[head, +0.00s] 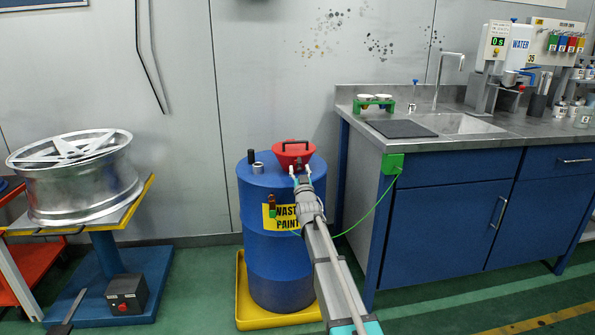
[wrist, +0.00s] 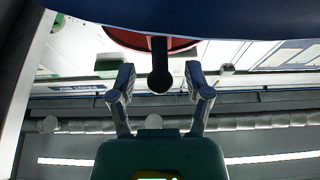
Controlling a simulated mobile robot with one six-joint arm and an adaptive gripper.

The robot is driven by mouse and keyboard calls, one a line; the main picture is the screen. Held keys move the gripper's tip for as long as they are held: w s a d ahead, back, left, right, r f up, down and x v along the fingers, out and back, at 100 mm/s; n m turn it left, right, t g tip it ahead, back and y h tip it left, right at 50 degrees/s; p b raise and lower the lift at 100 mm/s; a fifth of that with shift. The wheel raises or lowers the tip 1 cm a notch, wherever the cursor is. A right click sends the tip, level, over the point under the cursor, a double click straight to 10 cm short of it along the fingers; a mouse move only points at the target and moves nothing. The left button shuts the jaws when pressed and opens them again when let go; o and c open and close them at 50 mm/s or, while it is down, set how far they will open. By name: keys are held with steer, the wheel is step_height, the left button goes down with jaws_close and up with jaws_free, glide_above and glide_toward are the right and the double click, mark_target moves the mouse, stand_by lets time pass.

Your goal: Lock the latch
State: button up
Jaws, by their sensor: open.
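A blue drum (head: 270,240) labelled as waste paint carries a red funnel (head: 285,161) with a dark handle on its lid. In the wrist view the red funnel (wrist: 125,39) shows at the top, past the drum's blue edge (wrist: 200,17). A black latch lever (wrist: 159,72) with a rounded end hangs from it. My gripper (wrist: 160,78) is open, with one finger on each side of the lever's end and visible gaps on both sides. In the head view my gripper (head: 301,173) is at the funnel's front, and the latch cannot be made out there.
The drum stands in a yellow tray (head: 241,290). A sink counter with blue cabinets (head: 450,215) stands close on the right, with a green cable (head: 372,211) hanging from it. A metal wheel (head: 80,180) lies on a stand at left. The floor between stand and drum is clear.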

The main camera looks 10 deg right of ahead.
jaws_close()
steer(key=shift+a, duration=0.25)
steer(key=shift+d+r, duration=0.1)
steer(key=shift+d, duration=0.05)
